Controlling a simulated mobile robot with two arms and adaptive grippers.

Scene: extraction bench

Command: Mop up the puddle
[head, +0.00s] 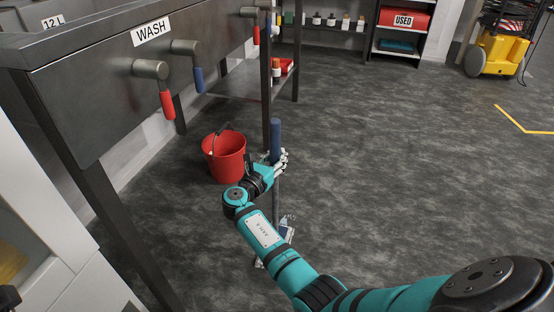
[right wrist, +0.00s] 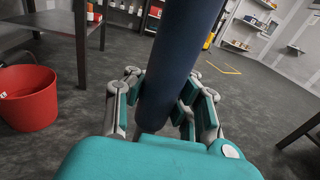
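A mop with a blue grip (head: 275,138) and a grey pole stands roughly upright on the floor beside the bucket. Its lower end (head: 286,229) is mostly hidden behind my right forearm. My right gripper (head: 281,163) is at the lower part of the blue grip. In the right wrist view the blue handle (right wrist: 178,60) passes between the fingers (right wrist: 160,105), with pads against it on both sides. A red bucket (head: 224,158) stands left of the mop; it also shows in the right wrist view (right wrist: 28,98). I cannot make out a puddle. My left gripper is not in view.
A dark metal sink bench marked WASH (head: 100,85) stands at the left, with red and blue tap levers and legs near the bucket. A shelf with a red USED bin (head: 403,19) and a yellow cart (head: 497,55) stand at the back. The floor right is clear.

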